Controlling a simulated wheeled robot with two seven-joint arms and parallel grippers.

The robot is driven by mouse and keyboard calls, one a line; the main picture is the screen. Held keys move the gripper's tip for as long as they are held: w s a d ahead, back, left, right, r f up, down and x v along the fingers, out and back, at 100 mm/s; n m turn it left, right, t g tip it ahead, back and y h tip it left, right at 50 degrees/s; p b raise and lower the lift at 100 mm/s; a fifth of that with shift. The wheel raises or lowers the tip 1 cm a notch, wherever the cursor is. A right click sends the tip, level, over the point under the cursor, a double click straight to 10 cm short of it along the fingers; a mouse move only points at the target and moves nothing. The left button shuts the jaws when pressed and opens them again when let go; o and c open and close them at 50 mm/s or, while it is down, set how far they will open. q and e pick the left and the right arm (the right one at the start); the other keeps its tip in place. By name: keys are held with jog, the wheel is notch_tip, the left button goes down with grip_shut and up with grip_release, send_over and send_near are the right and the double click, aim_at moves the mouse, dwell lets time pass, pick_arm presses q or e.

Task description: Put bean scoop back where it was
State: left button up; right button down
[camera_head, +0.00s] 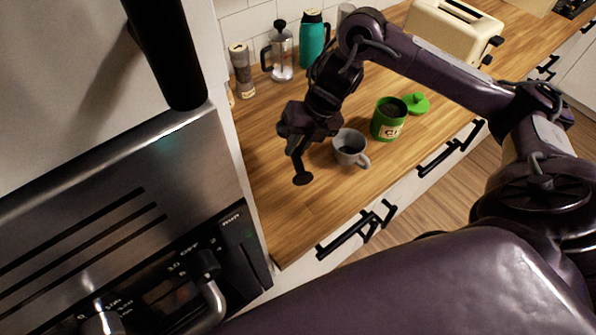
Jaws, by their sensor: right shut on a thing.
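My right gripper (297,146) points down over the wooden counter, left of the grey mug. It is shut on the bean scoop (302,178), a small dark piece with a rounded end hanging below the fingers. I cannot tell whether the scoop touches the counter. A green canister (388,122) with a pale label stands open on the counter, right of the mug, with dark contents. Its green lid (416,103) lies beside it on the right. My left gripper does not show.
The grey mug (350,149) stands close to the right gripper. A pepper mill (242,72), a French press (281,55) and a teal bottle (312,40) line the wall. A cream toaster (453,32) is farther back. A steel oven (120,220) fills the left. The front counter (290,222) is clear.

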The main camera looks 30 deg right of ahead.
notch_tip(320, 180, down, 8)
jog(key=shift+s+a+f+b, duration=0.1)
jog(key=shift+f+b, duration=0.15)
jog(key=shift+b, duration=0.3)
jog(key=shift+f, duration=0.5)
jog(key=shift+f, duration=0.2)
jog(key=c, duration=1.4)
grip_release()
jog(key=shift+r, duration=0.1)
